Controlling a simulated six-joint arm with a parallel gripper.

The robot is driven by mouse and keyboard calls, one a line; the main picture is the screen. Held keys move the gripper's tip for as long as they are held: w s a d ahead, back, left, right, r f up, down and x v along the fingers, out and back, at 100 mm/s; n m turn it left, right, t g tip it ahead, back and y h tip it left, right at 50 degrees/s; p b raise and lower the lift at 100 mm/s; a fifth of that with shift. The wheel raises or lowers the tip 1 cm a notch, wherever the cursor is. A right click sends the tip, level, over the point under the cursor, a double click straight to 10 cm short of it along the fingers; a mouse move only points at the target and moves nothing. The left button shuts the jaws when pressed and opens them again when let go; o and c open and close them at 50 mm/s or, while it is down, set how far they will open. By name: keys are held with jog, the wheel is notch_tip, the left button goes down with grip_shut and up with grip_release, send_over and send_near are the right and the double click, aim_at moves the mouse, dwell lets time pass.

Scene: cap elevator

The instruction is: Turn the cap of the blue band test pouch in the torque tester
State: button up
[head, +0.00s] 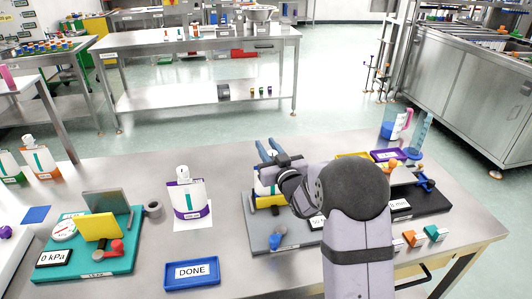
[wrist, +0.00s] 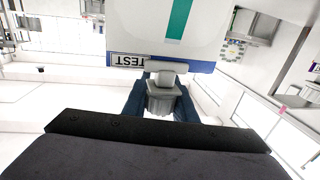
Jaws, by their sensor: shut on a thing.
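The test pouch (wrist: 195,30) is white with a teal stripe and a blue band reading TEST. It stands in the grey torque tester (head: 262,237), by a yellow clamp block (head: 270,201); in the head view my arm hides much of the pouch and tester. My gripper (head: 268,148) is above the pouch, its blue fingers at the spout. In the wrist view the grey cap (wrist: 162,98) sits between the two dark blue fingers, and my gripper is shut on it. How far the cap has turned cannot be told.
A purple-banded pouch (head: 186,198) stands left of the tester. A blue DONE tray (head: 192,283) lies in front of it. A teal 0 kPa fixture (head: 85,268) stands at far left. Bare table lies behind the tester.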

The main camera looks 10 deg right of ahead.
aim_at(272, 156)
jog(key=o, duration=1)
jog(key=shift+o, duration=0.2)
jog(key=s+d+b, duration=0.1)
jog(key=s, duration=0.6)
jog(key=shift+s+b, duration=0.15)
jog(key=shift+b, duration=0.25)
jog(key=shift+d, duration=0.1)
